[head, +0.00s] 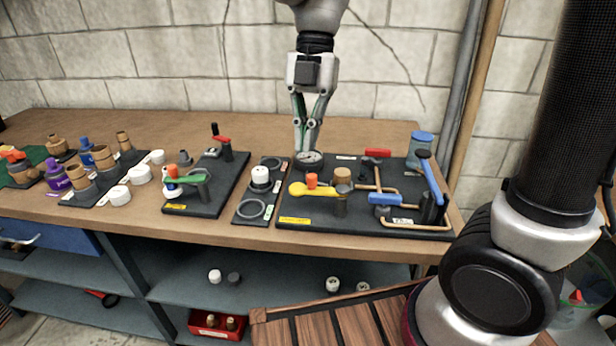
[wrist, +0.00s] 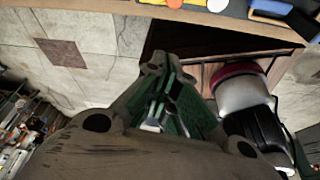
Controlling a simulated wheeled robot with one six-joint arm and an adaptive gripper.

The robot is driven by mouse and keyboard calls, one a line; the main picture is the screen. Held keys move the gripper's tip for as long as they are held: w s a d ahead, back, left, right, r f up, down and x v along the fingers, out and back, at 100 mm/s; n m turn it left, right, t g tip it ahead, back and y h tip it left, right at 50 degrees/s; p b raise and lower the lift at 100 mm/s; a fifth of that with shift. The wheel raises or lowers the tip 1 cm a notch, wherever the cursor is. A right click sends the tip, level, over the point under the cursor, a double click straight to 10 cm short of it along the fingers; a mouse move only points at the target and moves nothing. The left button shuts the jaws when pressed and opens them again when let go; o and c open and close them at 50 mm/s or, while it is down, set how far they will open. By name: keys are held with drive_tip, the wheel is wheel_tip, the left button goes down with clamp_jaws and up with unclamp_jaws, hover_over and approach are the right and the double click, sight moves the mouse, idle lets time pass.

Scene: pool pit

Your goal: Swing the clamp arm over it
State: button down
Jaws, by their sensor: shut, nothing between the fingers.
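My gripper (head: 307,150) points down with its fingers together and empty, at or just above a round dark dial-like part (head: 309,160) at the back left of the right-hand black board (head: 300,222). I cannot tell whether they touch. In the wrist view its fingers (wrist: 160,112) are close together. A yellow arm (head: 312,191) with an orange knob (head: 312,180) lies across that board's front left, beside a tan round cap (head: 343,174). I cannot tell which is the clamp arm.
Blue levers (head: 430,175), copper pipes (head: 415,225) and a red handle (head: 377,152) crowd the right board. A narrow board (head: 250,219) holds a white-topped cylinder (head: 260,175) and a ring. White caps, bottles and wooden pieces stand at left. The bench's back strip (head: 180,120) is clear.

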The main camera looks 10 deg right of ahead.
idle(0.4)
hover_over(307, 190)
drive_tip(key=s, duration=0.3)
wheel_tip(307, 190, down, 10)
drive_tip(key=shift+w+a+r, duration=0.15)
drive_tip(key=shift+r, duration=0.1)
drive_tip(key=shift+w+m, duration=0.3)
drive_tip(key=shift+w, duration=0.05)
idle(0.4)
drive_tip(key=w+m+t+y, duration=0.1)
drive_tip(key=w+m, duration=0.1)
drive_tip(key=m, duration=0.1)
drive_tip(key=w+d+m+t, duration=0.4)
drive_tip(key=w+d+m, duration=0.2)
drive_tip(key=m, duration=0.7)
drive_tip(key=shift+d+y, duration=0.4)
drive_tip(key=shift+d, duration=0.1)
